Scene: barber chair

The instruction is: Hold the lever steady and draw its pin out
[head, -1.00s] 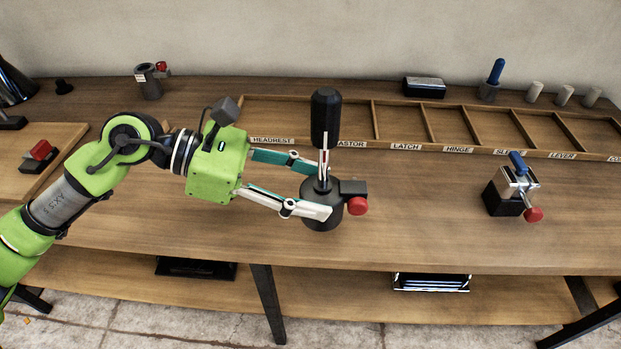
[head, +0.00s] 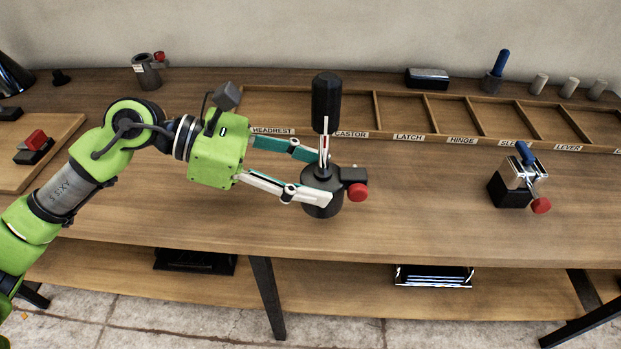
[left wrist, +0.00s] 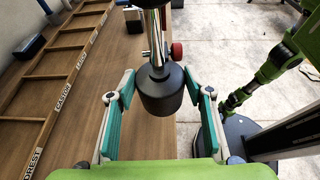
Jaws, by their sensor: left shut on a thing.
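The lever has a thick black grip (head: 326,103), a bright rod and a round black base (head: 322,204), and stands upright near the middle of the bench. A red-knobbed pin (head: 358,192) sticks out of a block on the base's right side. My left gripper (head: 322,185) is shut on the lever low down, its fingers either side of the base. In the left wrist view the base (left wrist: 167,92) lies between the teal finger pads, with the red knob (left wrist: 177,51) behind. Green links of my right arm show at that view's right; its jaws cannot be made out.
A labelled wooden tray (head: 400,134) runs along the back. A blue-handled fixture with a red knob (head: 541,205) stands at the right. A grey holder (head: 146,73) and a board with a red-topped piece (head: 34,142) are at the left. Bench between lever and right fixture is clear.

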